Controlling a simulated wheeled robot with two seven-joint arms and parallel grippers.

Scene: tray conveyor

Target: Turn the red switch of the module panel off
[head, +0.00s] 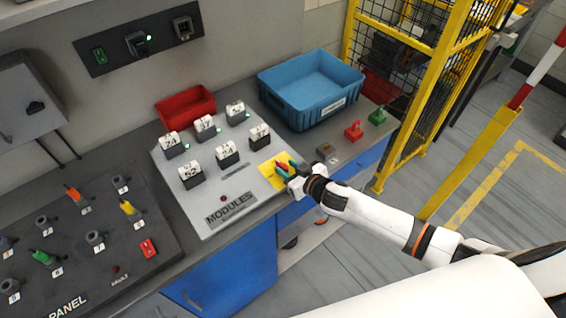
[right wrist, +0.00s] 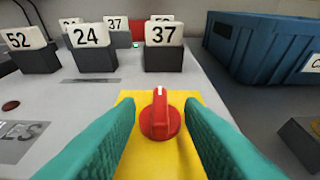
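The module panel (head: 222,211) is a pale sloped board with a MODULES label. At its right end is a yellow plate (head: 267,180), also in the right wrist view (right wrist: 138,160). On the plate sits the red switch (right wrist: 160,119), a round knob with a raised handle and a white mark. The handle stands upright in the right wrist view. In the head view my gripper largely hides the knob. My right gripper (head: 284,168) has teal fingers, spread on either side of the knob with gaps, holding nothing. My left gripper is not in view.
Numbered white modules in dark sockets (right wrist: 95,62) stand behind the switch. A blue crate (head: 290,112) and a red bin (head: 165,112) are at the back. Red (head: 353,131) and green (head: 377,117) items sit to the right. A dark panel (head: 120,245) lies left.

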